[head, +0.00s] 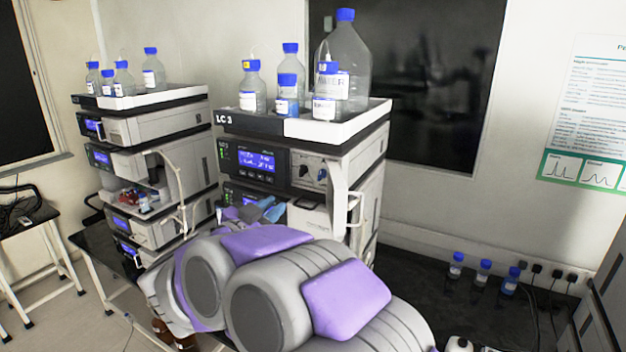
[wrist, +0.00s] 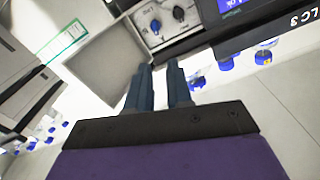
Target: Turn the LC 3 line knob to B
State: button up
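The LC 3 stack (head: 300,175) stands in the middle of the head view, with its LC 3 label also in the wrist view (wrist: 300,17). Two knobs sit on a light panel right of its lit screen; they show small in the head view (head: 322,174). My gripper (head: 268,211) is in front of the stack, below the knobs. In the wrist view its blue fingers (wrist: 159,65) are apart with nothing between them.
A white door (head: 338,205) stands out from the stack below and beside the knobs; it also shows in the wrist view (wrist: 103,58). Blue-capped bottles (head: 290,92) stand in the top tray. A second stack (head: 155,130) is at the left. Small bottles (head: 483,272) stand on the dark bench.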

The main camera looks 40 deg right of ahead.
send_near(319, 176)
jog(key=p+x, duration=0.1)
jog(key=x, duration=0.7)
jog(key=shift+d+p, duration=0.25)
jog(key=shift+p, duration=0.1)
jog(key=shift+d, duration=0.2)
jog(key=shift+w+a, duration=0.15)
jog(key=shift+a, duration=0.1)
jog(key=shift+c, duration=0.2)
grip_shut()
